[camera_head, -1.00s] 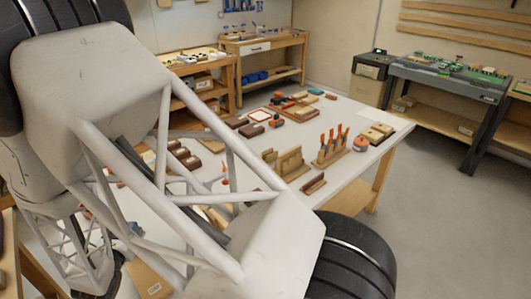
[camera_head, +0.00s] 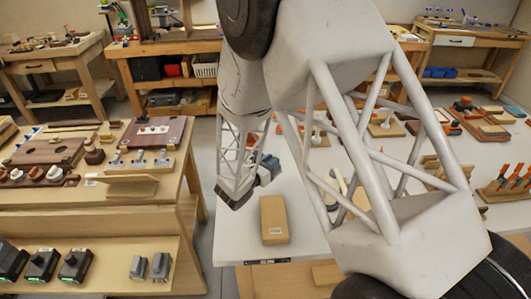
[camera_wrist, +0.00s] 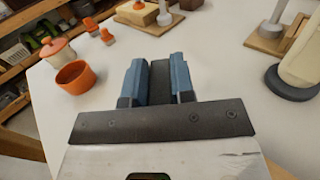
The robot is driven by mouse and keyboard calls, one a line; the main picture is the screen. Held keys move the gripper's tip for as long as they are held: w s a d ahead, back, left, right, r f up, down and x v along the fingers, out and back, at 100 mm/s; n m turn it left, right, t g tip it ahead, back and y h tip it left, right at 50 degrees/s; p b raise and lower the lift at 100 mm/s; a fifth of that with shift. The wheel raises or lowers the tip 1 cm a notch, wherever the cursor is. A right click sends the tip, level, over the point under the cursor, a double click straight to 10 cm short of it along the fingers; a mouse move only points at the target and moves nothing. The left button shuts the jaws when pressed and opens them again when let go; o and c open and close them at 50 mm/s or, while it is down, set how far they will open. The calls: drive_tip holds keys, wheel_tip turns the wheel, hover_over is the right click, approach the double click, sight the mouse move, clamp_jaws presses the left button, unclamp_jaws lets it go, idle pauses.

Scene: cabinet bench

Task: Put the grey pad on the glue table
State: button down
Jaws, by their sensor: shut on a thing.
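The grey pad (camera_wrist: 160,85) shows in the wrist view as a dark grey block between the two blue fingers of my gripper (camera_wrist: 157,62). My gripper is shut on it, and the fingers hide its sides. In the head view, my gripper (camera_head: 268,168) is small and partly behind my arm, over the left part of a white table (camera_head: 235,235). The pad cannot be made out there. No label in view tells which table is the glue table.
A tan box (camera_head: 273,220) lies on the white table near my gripper. An orange cup (camera_wrist: 75,77), a lidded pot (camera_wrist: 58,53) and a white-and-grey post (camera_wrist: 298,70) stand around the gripper. A crowded wooden bench (camera_head: 100,190) stands at the left, across a gap.

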drive_tip(key=w+a, duration=0.1)
drive_tip(key=w, duration=0.9)
drive_tip(key=shift+w+a+f, duration=0.3)
drive_tip(key=shift+f, duration=0.15)
drive_tip(key=shift+f, duration=1.8)
drive_tip(key=shift+f, duration=0.1)
drive_tip(key=c, duration=1)
unclamp_jaws()
drive_tip(key=shift+o, duration=0.2)
drive_tip(key=shift+v, duration=6.05)
drive_tip(key=shift+d+r, duration=0.15)
drive_tip(key=shift+r, duration=0.1)
